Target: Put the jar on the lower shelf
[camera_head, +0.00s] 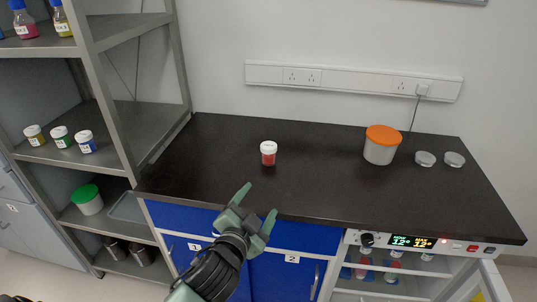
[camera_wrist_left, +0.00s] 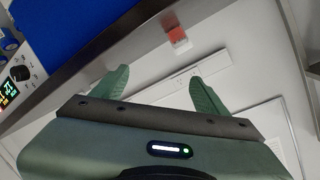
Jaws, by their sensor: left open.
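A small jar with a white lid and red contents (camera_head: 268,153) stands upright on the dark countertop (camera_head: 330,185). A larger grey jar with an orange lid (camera_head: 381,146) stands further right. My left gripper (camera_head: 258,203) is open and empty, in front of the small jar and apart from it. In the left wrist view the open fingers (camera_wrist_left: 158,74) point towards the small jar (camera_wrist_left: 178,37), which is beyond them. The metal shelf unit (camera_head: 118,140) is at the left; a lower shelf (camera_head: 122,206) holds a green-lidded jar (camera_head: 87,199). My right gripper is not in view.
Several small jars (camera_head: 60,137) stand on the middle shelf, and bottles (camera_head: 62,18) above. Dark containers (camera_head: 140,253) sit at the bottom. Two clear lids (camera_head: 425,159) lie on the counter's right. Below are blue cabinets (camera_head: 185,216) and a lit appliance with an open door (camera_head: 412,242).

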